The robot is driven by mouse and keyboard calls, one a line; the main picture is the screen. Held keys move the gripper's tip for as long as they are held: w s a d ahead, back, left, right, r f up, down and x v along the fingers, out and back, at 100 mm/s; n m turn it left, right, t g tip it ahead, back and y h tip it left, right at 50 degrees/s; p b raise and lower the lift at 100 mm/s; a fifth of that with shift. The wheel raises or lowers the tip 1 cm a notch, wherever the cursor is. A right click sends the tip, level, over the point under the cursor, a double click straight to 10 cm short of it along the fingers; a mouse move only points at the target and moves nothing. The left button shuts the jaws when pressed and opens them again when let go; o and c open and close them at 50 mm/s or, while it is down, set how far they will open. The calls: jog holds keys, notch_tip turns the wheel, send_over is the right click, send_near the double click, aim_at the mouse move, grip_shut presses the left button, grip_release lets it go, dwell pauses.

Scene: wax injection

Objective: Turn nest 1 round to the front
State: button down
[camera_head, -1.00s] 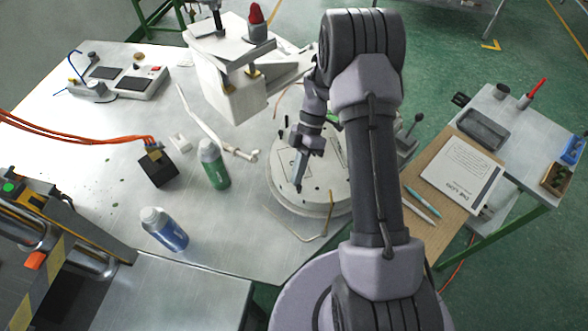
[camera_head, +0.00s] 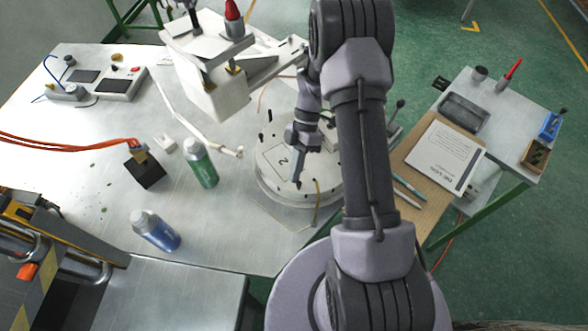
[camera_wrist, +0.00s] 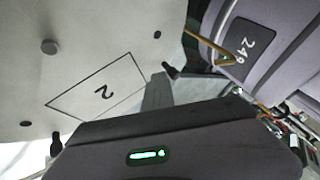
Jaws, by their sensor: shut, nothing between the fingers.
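The round pale turntable (camera_head: 268,187) stands on the metal table, partly hidden behind my arm. An outlined nest marked 2 (camera_head: 283,160) lies on its left part; the same marking shows in the wrist view (camera_wrist: 103,92). I cannot read a nest 1 mark in either view; it may be behind my arm. Small dark pegs stand on the turntable, two of them (camera_wrist: 56,143) (camera_wrist: 170,70) showing in the wrist view. My gripper (camera_head: 298,184) is shut and empty, pointing down at the turntable's front part. I cannot tell whether it touches a peg.
A green bottle (camera_head: 202,168) and a blue bottle (camera_head: 158,232) stand to the left, with a black block (camera_head: 146,171). A side bench (camera_head: 470,85) stands right.

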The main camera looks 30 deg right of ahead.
jog(key=shift+s, duration=0.15)
dwell(0.3)
jog(key=p+v, duration=0.3)
jog(key=v, duration=1.5)
jog(key=s+a+r+m+t+h+b, duration=0.3)
jog(key=s+a+m+t+b, duration=0.4)
jog(key=s+a+m+b, duration=0.6)
jog(key=shift+a+r+m+t+b, duration=0.3)
jog(key=shift+a+r+m+b, duration=0.35)
jog(key=shift+a+m+b, duration=0.45)
jog(key=c, duration=2.2)
grip_release()
jog(key=s+f+m+t+b, duration=0.1)
jog(key=s+m, duration=0.1)
jog(key=s+a+f+m+t+b, duration=0.1)
jog(key=s+f+m+b, duration=0.1)
jog(key=s, duration=0.1)
jog(key=s+a+f+m+t+b, duration=0.1)
jog(key=s+m, duration=0.1)
jog(key=shift+s+a+f+m, duration=0.25)
jog(key=shift+s+f+m, duration=0.05)
jog(key=shift+f, duration=0.1)
jog(key=c, duration=1.7)
grip_release()
jog(key=shift+s+f+m+t, duration=0.15)
jog(key=shift+m+t, duration=0.15)
jog(key=shift+m, duration=0.1)
